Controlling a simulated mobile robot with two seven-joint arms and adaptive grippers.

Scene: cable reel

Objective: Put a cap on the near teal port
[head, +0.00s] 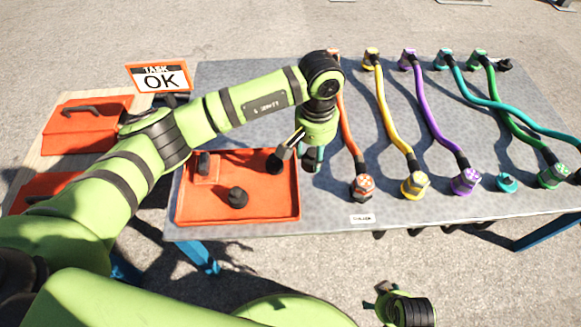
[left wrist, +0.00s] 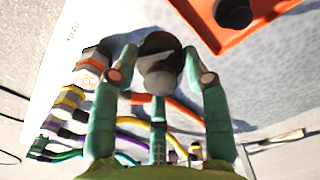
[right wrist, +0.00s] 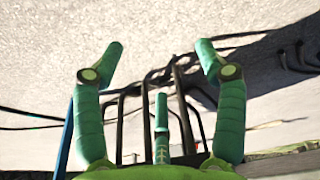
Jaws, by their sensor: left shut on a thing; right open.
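The near teal port (head: 507,184) stands on the grey table's near edge, between the purple and green near ports, with no cable or cap seen on it. My left gripper (head: 298,158) is above the table, just right of the orange tray (head: 297,212). It is shut on a black cap (left wrist: 160,68), which shows between its fingertips in the left wrist view. Another black cap (head: 237,197) stands in the tray; a further dark piece (head: 203,164) is at the tray's back left. My right gripper (right wrist: 160,60) is open and empty, facing the floor.
Orange (head: 362,187), yellow (head: 414,184), purple (head: 465,181) and green (head: 553,175) near ports carry cables to the far edge. A teal cable (head: 515,105) crosses the green one. A dark piece (head: 505,64) lies far right. A TASK OK sign (head: 158,78) stands at the back left.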

